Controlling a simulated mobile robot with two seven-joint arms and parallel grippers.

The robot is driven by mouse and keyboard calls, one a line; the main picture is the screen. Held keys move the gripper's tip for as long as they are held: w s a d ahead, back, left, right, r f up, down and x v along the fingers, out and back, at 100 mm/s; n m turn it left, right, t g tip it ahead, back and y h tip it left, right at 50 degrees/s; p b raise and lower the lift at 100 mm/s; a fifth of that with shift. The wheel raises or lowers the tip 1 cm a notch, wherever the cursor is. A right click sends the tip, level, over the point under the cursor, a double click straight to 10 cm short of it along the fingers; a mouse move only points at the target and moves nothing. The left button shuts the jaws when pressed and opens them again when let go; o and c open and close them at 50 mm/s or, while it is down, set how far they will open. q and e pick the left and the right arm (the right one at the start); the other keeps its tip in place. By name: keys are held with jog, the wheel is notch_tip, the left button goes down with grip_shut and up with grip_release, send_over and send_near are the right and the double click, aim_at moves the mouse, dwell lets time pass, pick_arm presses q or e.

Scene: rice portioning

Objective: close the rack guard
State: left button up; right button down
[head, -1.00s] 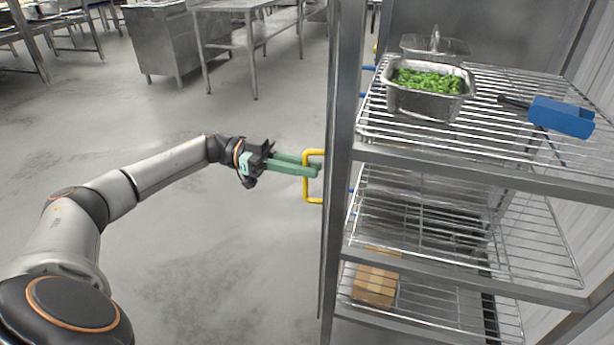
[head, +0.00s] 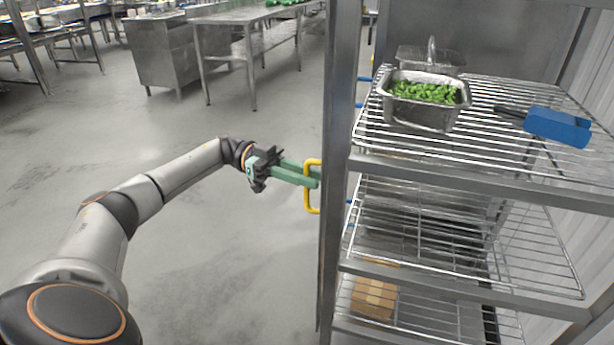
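The rack guard (head: 331,120) is a tall grey metal panel, seen nearly edge-on at the left side of the wire-shelf rack (head: 450,172). A yellow U-shaped handle (head: 311,207) sticks out from its left face. My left gripper (head: 314,178) has green fingers at the upper part of the handle. One finger passes in front of the handle's upright bar and the other behind it, with the bar held between them. The guard's far side and its fit against the rack are hidden. My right gripper is not in view.
A tan box (head: 374,298) sits on the lower shelf. Steel tables (head: 250,18) stand behind. The floor at left is clear.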

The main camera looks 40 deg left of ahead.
pick_arm(q)
jog(key=shift+o, duration=1.3)
jog(key=shift+a, duration=0.1)
jog(key=s+a+b, duration=0.1)
jog(key=a, duration=0.6)
jog(key=shift+s+a, duration=0.15)
